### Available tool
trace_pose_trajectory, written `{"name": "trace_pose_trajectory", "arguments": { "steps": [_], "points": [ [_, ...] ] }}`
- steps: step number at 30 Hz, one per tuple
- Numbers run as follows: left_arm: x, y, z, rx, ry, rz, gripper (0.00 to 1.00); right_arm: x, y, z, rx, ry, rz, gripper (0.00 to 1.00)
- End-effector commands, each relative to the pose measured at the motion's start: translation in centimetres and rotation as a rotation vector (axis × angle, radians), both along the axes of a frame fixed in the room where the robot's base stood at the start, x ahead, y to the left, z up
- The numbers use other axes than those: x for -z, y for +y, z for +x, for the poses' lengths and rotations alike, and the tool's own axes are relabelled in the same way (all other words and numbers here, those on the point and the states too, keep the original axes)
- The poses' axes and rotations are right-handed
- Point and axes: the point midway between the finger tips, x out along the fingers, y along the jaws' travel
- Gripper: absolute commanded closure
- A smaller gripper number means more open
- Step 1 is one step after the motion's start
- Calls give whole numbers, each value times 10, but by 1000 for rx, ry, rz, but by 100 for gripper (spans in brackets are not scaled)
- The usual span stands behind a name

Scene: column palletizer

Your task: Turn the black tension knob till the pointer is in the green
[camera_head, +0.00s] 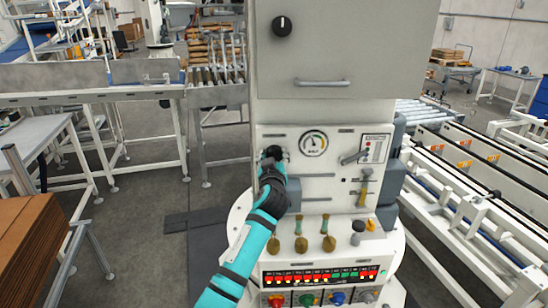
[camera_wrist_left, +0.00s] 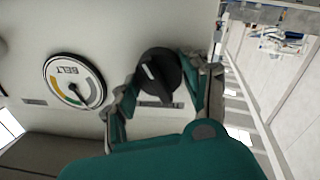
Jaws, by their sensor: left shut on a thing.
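The black tension knob (camera_head: 274,151) is on the white panel of the machine, left of the round belt gauge (camera_head: 313,144). My left gripper (camera_head: 272,158) reaches it from below and hides much of it in the head view. In the left wrist view, the green-padded fingers of this gripper (camera_wrist_left: 158,98) are shut on the knob (camera_wrist_left: 158,75), one on each side. A white mark shows on the knob's face. The gauge (camera_wrist_left: 74,82) has coloured bands and a dark pointer. I cannot tell surely which band the pointer is in. My right gripper is not in view.
Another black knob (camera_head: 282,26) is on the upper cabinet, above a bar handle (camera_head: 322,83). A grey lever (camera_head: 354,157) is right of the gauge. Below are several brass-coloured knobs, a lit display row (camera_head: 320,275) and coloured buttons. Conveyors stand on both sides.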

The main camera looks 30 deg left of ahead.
Motion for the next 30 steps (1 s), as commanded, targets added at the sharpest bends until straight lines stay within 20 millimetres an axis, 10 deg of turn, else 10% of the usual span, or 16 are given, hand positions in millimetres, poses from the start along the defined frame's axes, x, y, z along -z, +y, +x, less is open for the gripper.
{"name": "trace_pose_trajectory", "arguments": {
  "steps": [30],
  "points": [
    [-1,-1,1,-1,264,361,85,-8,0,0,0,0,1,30]
  ]
}}
